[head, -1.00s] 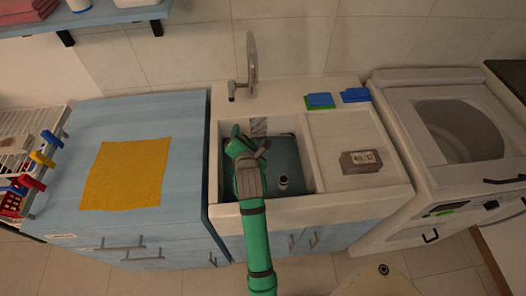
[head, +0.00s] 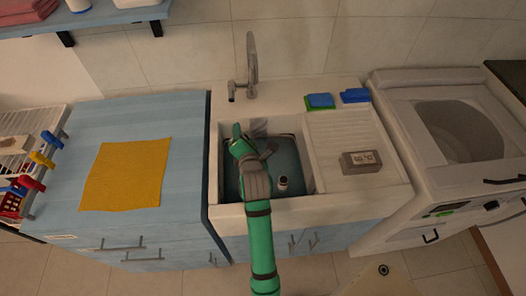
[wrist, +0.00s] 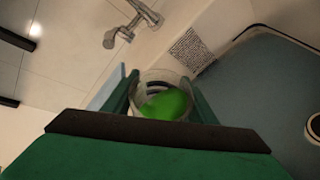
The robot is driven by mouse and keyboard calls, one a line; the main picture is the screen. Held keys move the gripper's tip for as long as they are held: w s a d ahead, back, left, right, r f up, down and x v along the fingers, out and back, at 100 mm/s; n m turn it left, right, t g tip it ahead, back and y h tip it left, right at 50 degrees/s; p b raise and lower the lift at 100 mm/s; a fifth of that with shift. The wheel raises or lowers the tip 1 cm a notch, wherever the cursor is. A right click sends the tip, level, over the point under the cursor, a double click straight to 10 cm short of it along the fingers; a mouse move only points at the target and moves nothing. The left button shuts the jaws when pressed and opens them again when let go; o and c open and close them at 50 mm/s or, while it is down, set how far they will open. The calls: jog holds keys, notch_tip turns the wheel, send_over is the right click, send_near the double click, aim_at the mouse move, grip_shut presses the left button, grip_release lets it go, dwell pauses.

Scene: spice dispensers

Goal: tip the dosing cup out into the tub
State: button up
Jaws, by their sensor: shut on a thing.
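My gripper (wrist: 162,95) is shut on the dosing cup (wrist: 150,78), a clear cup with bright green liquid in it. The wrist view is strongly rolled, and the cup's rim faces away from the camera. In the head view my gripper (head: 256,146) is over the left part of the sink basin, and I cannot make out the cup there. The tub (head: 290,150) is blue-grey and sits in the basin, partly hidden by my arm. In the wrist view the tub (wrist: 255,85) lies to the right of the cup.
A small dark item with a pale top (head: 283,184) is in the tub. The tap (head: 250,70) rises behind the basin. A yellow cloth (head: 126,174) lies on the left counter.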

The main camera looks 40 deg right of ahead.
aim_at(250, 133)
jog(key=shift+r+m+t+y+b, duration=0.4)
jog(key=shift+r+m+t+b, duration=0.4)
jog(key=shift+m, duration=0.4)
dwell(1.3)
jog(key=shift+s+d+r+m+t+b, duration=0.35)
jog(key=shift+s+d+m+t+b, duration=0.25)
jog(key=shift+s+m+t+b, duration=0.15)
dwell(1.2)
jog(key=shift+s+d+r+m+t+b, duration=0.1)
jog(key=shift+r+m+t+b, duration=0.2)
jog(key=shift+m, duration=0.25)
jog(key=shift+d+r+m+t+b, duration=0.15)
jog(key=shift+m+t+b, duration=0.1)
jog(key=shift+m+b, duration=0.2)
dwell(1.0)
jog(key=shift+a, duration=0.1)
jog(key=shift+w+a+f+n+g, duration=0.1)
jog(key=shift+w+a+n+g, duration=0.15)
jog(key=shift+n, duration=0.3)
jog(key=shift+f+n+g, duration=0.4)
jog(key=shift+n+g, duration=0.05)
jog(key=shift+n, duration=0.05)
